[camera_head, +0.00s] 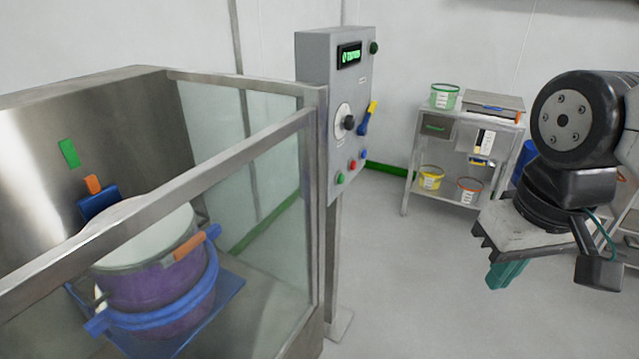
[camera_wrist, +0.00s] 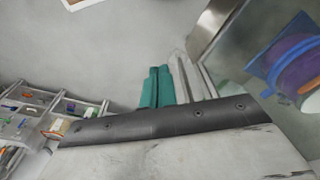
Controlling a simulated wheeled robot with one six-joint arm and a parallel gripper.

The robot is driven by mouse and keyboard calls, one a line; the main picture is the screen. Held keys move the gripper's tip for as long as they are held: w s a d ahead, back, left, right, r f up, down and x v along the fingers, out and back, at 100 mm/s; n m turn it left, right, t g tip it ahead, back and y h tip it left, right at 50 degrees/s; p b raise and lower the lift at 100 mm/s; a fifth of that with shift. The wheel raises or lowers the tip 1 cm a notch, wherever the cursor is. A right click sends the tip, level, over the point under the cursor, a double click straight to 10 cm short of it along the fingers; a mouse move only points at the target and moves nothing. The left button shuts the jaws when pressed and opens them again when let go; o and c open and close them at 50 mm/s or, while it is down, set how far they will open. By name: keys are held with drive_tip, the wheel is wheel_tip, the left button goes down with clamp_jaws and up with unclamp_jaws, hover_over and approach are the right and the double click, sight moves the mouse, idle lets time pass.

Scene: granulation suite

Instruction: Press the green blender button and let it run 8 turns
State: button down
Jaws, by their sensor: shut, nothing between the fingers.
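The green button (camera_head: 340,178) is at the lower left of the grey control panel (camera_head: 318,75), beside a red and a blue button. The panel has a lit green display (camera_head: 349,56), a round dial (camera_head: 346,122) and a lever with a yellow end. The purple drum (camera_head: 160,275), held in a blue clamp ring, sits behind the guard at the left. My gripper (camera_head: 506,273) is at the right, well apart from the panel, its teal fingers pointing down. In the wrist view its fingers (camera_wrist: 158,88) are together and empty. The button does not show there.
A steel guard with clear panes (camera_head: 250,190) stands between the drum and the panel. A shelf cart (camera_head: 413,165) with several tubs stands at the back right. The floor (camera_head: 400,270) between panel and gripper is clear.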

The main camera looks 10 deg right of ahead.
sight(341, 179)
drive_tip(key=w+d+f+m+t, duration=0.1)
drive_tip(key=w+f+t, duration=0.2)
drive_tip(key=w, duration=0.9)
drive_tip(key=w+f+m+t, duration=0.1)
drive_tip(key=w+f+t, duration=0.15)
drive_tip(key=w, duration=0.95)
drive_tip(key=w+d+f+m+t, duration=0.15)
drive_tip(key=w+t, duration=0.25)
drive_tip(key=w, duration=0.8)
drive_tip(key=w+a+f+m+t+y, duration=0.1)
drive_tip(key=w+f+m+t+y, duration=0.1)
drive_tip(key=w+f+t, duration=0.6)
wheel_tip(341, 179, down, 4)
drive_tip(key=shift+w+a+r+y, duration=0.15)
drive_tip(key=shift+a+y, duration=0.15)
drive_tip(key=shift+y, duration=0.2)
drive_tip(key=shift+t, duration=0.25)
drive_tip(key=w+a, duration=0.5)
drive_tip(key=a, duration=0.2)
drive_tip(key=shift+w+a, duration=0.1)
drive_tip(key=shift+w, duration=0.05)
